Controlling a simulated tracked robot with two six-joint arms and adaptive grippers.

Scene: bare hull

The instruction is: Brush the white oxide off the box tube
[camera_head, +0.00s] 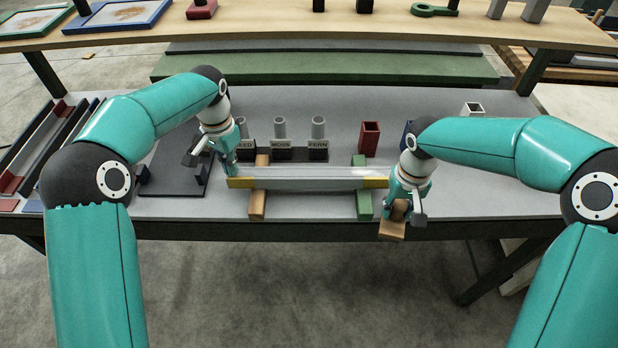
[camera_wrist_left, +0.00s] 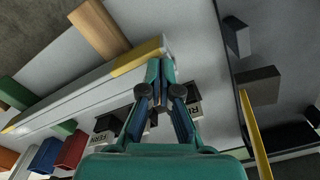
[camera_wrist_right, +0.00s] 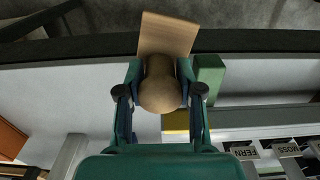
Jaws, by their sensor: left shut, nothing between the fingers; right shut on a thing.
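The grey box tube (camera_head: 300,184) with yellow ends lies left to right across two supports. A whitish patch (camera_head: 345,171) shows on its top toward the right. My left gripper (camera_head: 230,172) is shut and empty at the tube's left yellow end; the left wrist view shows its fingertips (camera_wrist_left: 155,66) against or just beside that end (camera_wrist_left: 137,57). My right gripper (camera_head: 398,208) is shut on the round knob (camera_wrist_right: 163,88) of a wooden brush (camera_head: 391,229), in front of the tube's right end by the table's front edge. The brush's bristles are hidden.
The supports are a wooden block (camera_head: 258,204) and a green block (camera_head: 363,203). Behind the tube stand labelled grey cylinders (camera_head: 280,128) in a dark rack and a red square tube (camera_head: 369,138). A shelf (camera_head: 300,29) spans the back. The table's right front is clear.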

